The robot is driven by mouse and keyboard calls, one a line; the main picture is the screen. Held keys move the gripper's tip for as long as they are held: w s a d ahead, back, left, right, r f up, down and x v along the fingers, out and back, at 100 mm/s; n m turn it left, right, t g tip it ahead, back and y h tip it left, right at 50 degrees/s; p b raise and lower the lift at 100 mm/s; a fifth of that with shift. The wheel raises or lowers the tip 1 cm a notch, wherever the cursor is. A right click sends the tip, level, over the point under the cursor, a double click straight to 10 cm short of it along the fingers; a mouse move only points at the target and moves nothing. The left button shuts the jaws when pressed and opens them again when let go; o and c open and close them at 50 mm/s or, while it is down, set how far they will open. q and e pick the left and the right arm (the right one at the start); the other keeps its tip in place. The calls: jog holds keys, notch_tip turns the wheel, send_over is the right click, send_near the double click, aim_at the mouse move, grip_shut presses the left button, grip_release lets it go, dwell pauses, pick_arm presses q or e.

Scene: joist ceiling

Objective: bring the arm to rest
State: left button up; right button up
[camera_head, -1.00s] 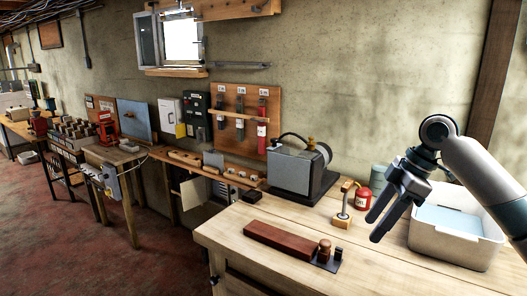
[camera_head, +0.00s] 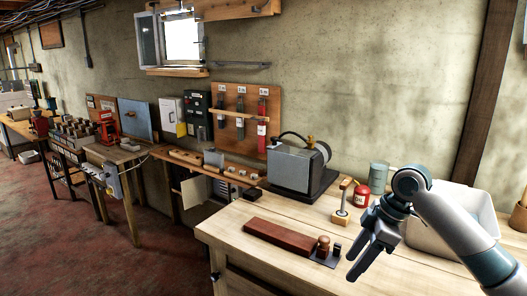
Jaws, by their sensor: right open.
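My right arm comes in from the right edge, and its gripper (camera_head: 363,265) hangs over the right part of the wooden workbench (camera_head: 290,222). Its fingers point down and a little left, spread apart with nothing between them. My left gripper is not in view.
A white bin (camera_head: 437,236) stands behind my right arm, partly hidden by it. A red canister (camera_head: 362,196), a pale green can (camera_head: 378,178), a small wooden-handled tool (camera_head: 342,204) and a grey machine (camera_head: 297,168) stand along the back. The bench's front left is bare.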

jog(key=s+a+f+m+t, duration=0.1)
jog(key=s+a+f+m, duration=0.15)
jog(key=s+f, duration=0.4)
jog(key=s+a+f+m, duration=0.1)
jog(key=s+a+f, duration=0.25)
jog(key=f, duration=0.65)
jog(key=s+a+f+m+t, duration=0.1)
jog(key=s+a+f, duration=0.1)
jog(key=s+f, duration=0.45)
jog(key=s+d+f+m+h, duration=0.1)
jog(key=s+d+f+m, duration=0.2)
jog(key=s, duration=0.4)
jog(key=s+d+f+m+h, duration=0.2)
jog(key=s+d+m, duration=0.1)
jog(key=s, duration=0.4)
jog(key=s+d+f+m+h, duration=0.1)
jog(key=s+d+f+m, duration=0.2)
jog(key=s, duration=0.5)
notch_tip(320, 180, down, 28)
jog(key=a, duration=0.1)
jog(key=s+d+f+n+g, duration=0.1)
jog(key=s+d+f, duration=0.1)
jog(key=s+f, duration=1.4)
jog(key=shift+d+f, duration=0.25)
jog(key=shift+f, duration=0.3)
